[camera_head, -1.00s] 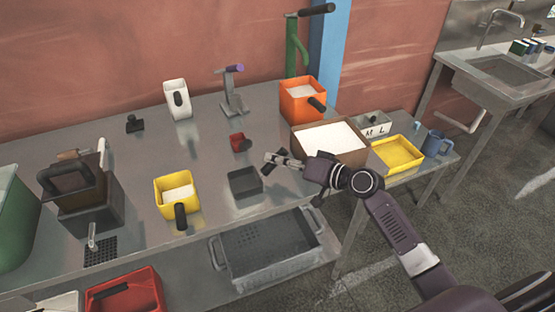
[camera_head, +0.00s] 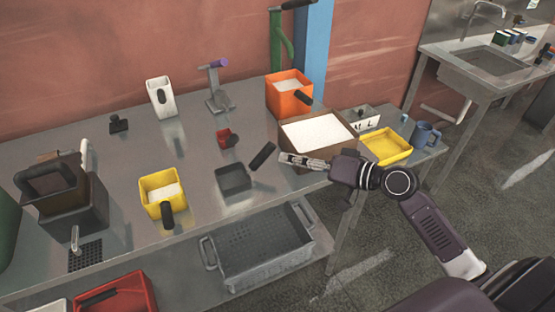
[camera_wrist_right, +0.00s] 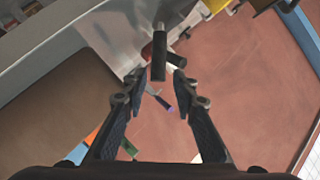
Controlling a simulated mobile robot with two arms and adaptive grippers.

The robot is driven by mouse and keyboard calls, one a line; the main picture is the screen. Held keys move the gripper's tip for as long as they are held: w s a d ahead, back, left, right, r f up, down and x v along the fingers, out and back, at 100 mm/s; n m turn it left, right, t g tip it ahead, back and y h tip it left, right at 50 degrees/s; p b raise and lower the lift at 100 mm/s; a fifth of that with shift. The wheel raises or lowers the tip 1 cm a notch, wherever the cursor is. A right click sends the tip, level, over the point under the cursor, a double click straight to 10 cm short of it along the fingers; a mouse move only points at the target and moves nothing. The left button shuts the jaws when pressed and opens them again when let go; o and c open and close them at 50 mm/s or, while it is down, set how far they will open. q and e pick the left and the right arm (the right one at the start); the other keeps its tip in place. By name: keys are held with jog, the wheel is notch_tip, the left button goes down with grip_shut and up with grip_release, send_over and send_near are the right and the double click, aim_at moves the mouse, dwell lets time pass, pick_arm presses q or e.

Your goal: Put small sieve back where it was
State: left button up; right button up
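A small grey square pan (camera_head: 233,179), apparently the small sieve, stands on the steel table. A black handle (camera_head: 262,156) slants up on its right side. My right gripper (camera_head: 286,158) is just right of the handle, with a small gap between them. In the right wrist view, the fingers of my right gripper (camera_wrist_right: 157,80) are spread and empty. A black handle (camera_wrist_right: 158,62) shows between and beyond their tips. Contact with it cannot be told there. My left gripper is not in view.
A brown box of white powder (camera_head: 318,133) stands behind my right gripper, beside a yellow tray (camera_head: 386,148). A red scoop (camera_head: 224,137) lies behind the pan. A yellow scoop (camera_head: 160,188) stands to the left. A grey basket (camera_head: 262,252) is on the lower shelf.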

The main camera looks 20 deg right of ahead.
jog(key=shift+v, duration=1.3)
jog(key=shift+a, duration=0.1)
